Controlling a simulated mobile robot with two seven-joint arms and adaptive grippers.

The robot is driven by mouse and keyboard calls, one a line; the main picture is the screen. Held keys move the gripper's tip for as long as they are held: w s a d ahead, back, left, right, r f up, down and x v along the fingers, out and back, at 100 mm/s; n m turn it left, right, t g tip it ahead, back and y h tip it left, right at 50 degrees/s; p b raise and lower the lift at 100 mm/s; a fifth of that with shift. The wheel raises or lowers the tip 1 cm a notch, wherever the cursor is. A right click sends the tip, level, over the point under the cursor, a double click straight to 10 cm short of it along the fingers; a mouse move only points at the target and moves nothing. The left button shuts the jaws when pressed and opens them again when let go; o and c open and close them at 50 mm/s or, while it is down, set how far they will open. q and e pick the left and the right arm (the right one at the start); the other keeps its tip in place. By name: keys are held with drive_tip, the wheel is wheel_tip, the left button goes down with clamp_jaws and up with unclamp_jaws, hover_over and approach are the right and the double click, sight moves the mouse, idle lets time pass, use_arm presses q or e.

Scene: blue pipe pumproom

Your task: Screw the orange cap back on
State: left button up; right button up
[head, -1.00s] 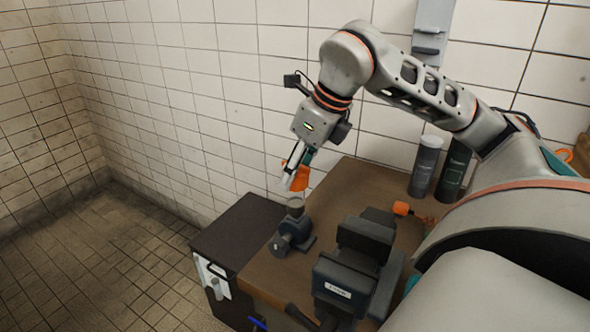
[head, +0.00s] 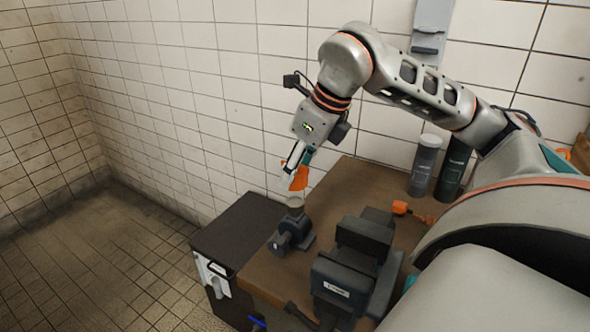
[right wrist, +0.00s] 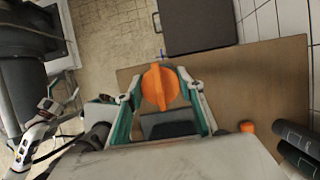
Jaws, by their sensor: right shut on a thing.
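The orange cap (head: 298,178) is held between the fingers of my right gripper (head: 293,174), above the dark fitting. In the right wrist view the cap (right wrist: 160,86) shows its raised grip bar, with a finger of my right gripper (right wrist: 160,92) on each side. A dark grey fitting with a round upright neck (head: 294,203) stands on the brown bench (head: 262,262), near its left edge. The cap is apart from the neck, a little above it.
A dark vise (head: 350,264) stands on the bench right of the fitting. An orange-headed tool (head: 401,208) lies behind it. Grey (head: 424,165) and black (head: 454,168) cylinders stand near the tiled wall. A dark cabinet (head: 240,232) adjoins the bench's left side.

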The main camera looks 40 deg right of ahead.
sight(292, 200)
use_arm(q)
drive_tip(key=shift+s+f+b, duration=0.2)
drive_tip(key=shift+f+b, duration=0.3)
drive_tip(key=shift+f, duration=0.15)
drive_tip(key=shift+s+f+b, duration=0.15)
drive_tip(key=shift+f+b, duration=0.35)
drive_tip(key=shift+f, duration=0.15)
use_arm(e)
drive_tip(key=shift+f, duration=1.6)
use_arm(q)
drive_tip(key=shift+f, duration=0.1)
drive_tip(key=shift+s+f+b, duration=0.35)
drive_tip(key=shift+f+b, duration=0.25)
drive_tip(key=shift+f, duration=0.25)
use_arm(e)
drive_tip(key=shift+f, duration=0.9)
use_arm(q)
drive_tip(key=shift+r, duration=0.1)
use_arm(e)
drive_tip(key=shift+f, duration=0.25)
use_arm(q)
drive_tip(key=shift+f, duration=0.2)
use_arm(e)
drive_tip(key=shift+f, duration=0.3)
use_arm(q)
drive_tip(key=shift+r, duration=0.1)
